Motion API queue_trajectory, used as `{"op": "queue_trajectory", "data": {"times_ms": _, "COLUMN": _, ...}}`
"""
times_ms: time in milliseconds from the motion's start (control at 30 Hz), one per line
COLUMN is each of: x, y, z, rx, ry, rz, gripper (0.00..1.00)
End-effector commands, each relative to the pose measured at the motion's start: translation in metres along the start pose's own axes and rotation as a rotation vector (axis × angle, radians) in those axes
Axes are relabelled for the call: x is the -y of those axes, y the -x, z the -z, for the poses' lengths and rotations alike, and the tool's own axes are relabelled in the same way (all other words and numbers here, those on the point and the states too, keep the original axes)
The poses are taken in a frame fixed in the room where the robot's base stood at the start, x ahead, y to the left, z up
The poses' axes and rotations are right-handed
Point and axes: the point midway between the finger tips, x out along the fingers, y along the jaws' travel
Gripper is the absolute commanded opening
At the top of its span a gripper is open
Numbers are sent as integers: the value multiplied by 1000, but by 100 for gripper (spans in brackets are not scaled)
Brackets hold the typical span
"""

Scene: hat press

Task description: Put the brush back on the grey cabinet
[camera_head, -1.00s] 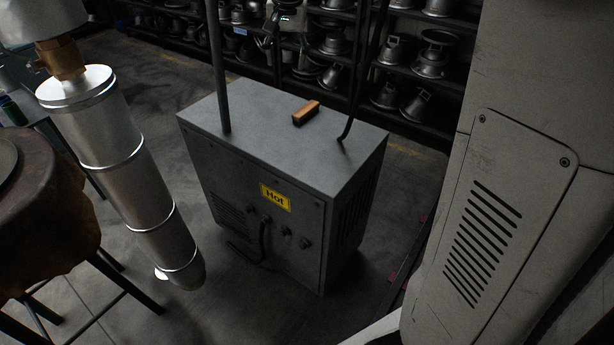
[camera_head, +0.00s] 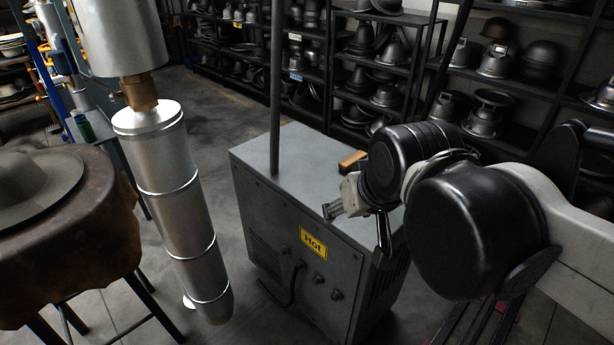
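The grey cabinet (camera_head: 295,165) stands on the floor in the middle, with a yellow "Hot" label (camera_head: 313,244) on its front. The brush (camera_head: 352,160), with an orange-brown top, lies on the cabinet's top towards the back. Its right part is hidden behind my arm. My gripper (camera_head: 333,211) is over the front right of the cabinet top, pointing left, nearer to the camera than the brush and apart from it in the picture. Its fingers are small and dark, so their opening is unclear. I see nothing held in it.
A dark pole (camera_head: 276,90) rises from the cabinet's top. A silver cylinder (camera_head: 172,180) hangs left of the cabinet. A hat (camera_head: 35,185) lies on a leather-covered round table (camera_head: 115,215) at left. Shelves of metal hat moulds (camera_head: 380,95) line the back.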

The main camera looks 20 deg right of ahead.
Motion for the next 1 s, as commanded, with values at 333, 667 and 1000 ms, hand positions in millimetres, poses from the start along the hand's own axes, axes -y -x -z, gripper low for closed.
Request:
{"op": "queue_trajectory", "data": {"times_ms": 333, "x": 4, "y": -5, "z": -36, "rx": -38, "ry": 60, "rz": 11, "gripper": 47}}
{"op": "queue_trajectory", "data": {"times_ms": 667, "x": 4, "y": -5, "z": -36, "rx": -37, "ry": 59, "rz": 11, "gripper": 47}}
{"op": "queue_trajectory", "data": {"times_ms": 1000, "x": 4, "y": -5, "z": -36, "rx": -37, "ry": 59, "rz": 11, "gripper": 47}}
